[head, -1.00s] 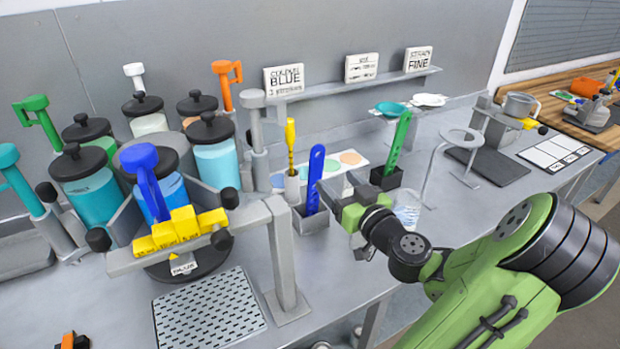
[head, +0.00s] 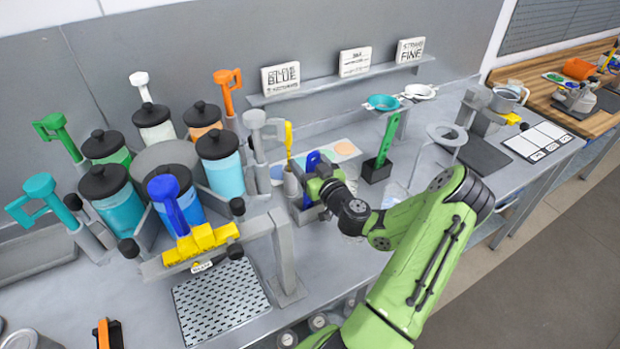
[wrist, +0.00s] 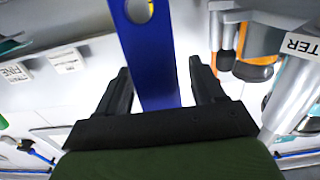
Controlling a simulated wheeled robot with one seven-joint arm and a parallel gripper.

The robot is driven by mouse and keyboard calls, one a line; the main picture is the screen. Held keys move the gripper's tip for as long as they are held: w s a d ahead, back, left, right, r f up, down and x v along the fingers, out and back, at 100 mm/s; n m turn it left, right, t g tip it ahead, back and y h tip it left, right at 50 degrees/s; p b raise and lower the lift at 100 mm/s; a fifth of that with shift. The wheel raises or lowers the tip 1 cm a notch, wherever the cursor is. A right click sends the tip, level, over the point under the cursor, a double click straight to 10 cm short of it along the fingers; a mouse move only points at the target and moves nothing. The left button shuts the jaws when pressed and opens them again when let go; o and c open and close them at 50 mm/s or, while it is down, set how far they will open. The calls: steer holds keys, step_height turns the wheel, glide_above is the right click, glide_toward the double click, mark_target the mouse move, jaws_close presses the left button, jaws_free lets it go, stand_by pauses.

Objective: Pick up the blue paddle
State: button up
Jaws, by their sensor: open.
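The blue paddle (head: 313,160) stands upright in a small grey holder (head: 308,213) on the bench, in the head view. My gripper (head: 318,180) is at the paddle and hides most of it there. In the wrist view the paddle (wrist: 150,60) is a long blue bar with a hole near its end. It lies between the two dark fingers of my gripper (wrist: 160,88), with a gap on both sides. The jaws are open. The paddle's lower part is hidden in the holder and behind my gripper.
A green paddle (head: 386,140) stands in a dark holder (head: 376,170) to the right. A yellow-handled tool (head: 289,140) stands close on the left. The carousel of lidded jars, with a yellow block (head: 202,241) in front, is further left. A ring stand (head: 447,135) is at right.

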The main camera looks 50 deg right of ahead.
steer(key=shift+f, duration=0.1)
steer(key=shift+c, duration=0.6)
steer(key=c, duration=0.9)
steer(key=shift+c, duration=0.2)
